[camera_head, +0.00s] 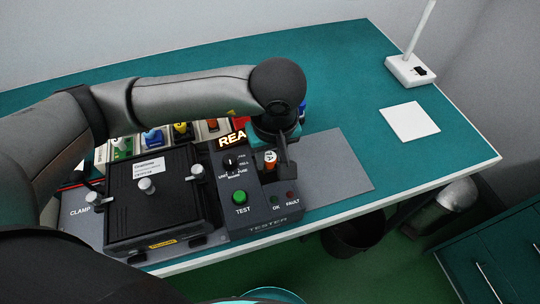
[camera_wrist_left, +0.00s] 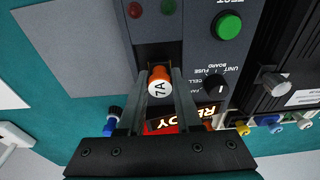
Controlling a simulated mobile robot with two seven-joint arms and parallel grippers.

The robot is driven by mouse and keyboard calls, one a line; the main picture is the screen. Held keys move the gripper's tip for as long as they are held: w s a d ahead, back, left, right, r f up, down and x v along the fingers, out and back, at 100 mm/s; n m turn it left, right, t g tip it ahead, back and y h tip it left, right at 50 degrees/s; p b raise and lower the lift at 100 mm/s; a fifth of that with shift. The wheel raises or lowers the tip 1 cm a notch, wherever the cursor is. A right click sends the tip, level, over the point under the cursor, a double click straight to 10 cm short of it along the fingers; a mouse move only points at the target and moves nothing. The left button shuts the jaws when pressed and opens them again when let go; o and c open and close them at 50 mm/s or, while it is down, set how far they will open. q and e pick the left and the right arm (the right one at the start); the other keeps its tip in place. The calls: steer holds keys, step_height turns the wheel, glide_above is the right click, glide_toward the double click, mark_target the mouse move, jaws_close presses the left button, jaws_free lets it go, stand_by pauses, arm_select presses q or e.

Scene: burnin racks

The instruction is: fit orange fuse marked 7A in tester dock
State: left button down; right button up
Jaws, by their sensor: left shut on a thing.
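The orange fuse marked 7A (camera_wrist_left: 159,83) is between the two fingers of my left gripper (camera_wrist_left: 160,78) in the left wrist view, its white marked end facing the camera. It also shows in the head view as a small white cap with orange below it (camera_head: 270,160), under my left gripper (camera_head: 278,157). The gripper is shut on it, over the dark dock area of the tester (camera_head: 262,226). Whether the fuse is seated in the dock or just above it is hidden. My right gripper is not in view.
A black clamp box (camera_head: 155,215) stands left of the tester. Behind it is a row of coloured fuses (camera_head: 152,138). A grey mat (camera_head: 335,170) lies bare at right. A white card (camera_head: 410,122) and a lamp base (camera_head: 410,71) are farther right.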

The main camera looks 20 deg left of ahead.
arm_select(q)
steer(key=c, duration=0.5)
jaws_free()
steer(key=shift+r+p, duration=1.35)
steer(key=shift+r, duration=1.2)
steer(key=shift+r+p, duration=0.85)
steer(key=shift+r, duration=1.15)
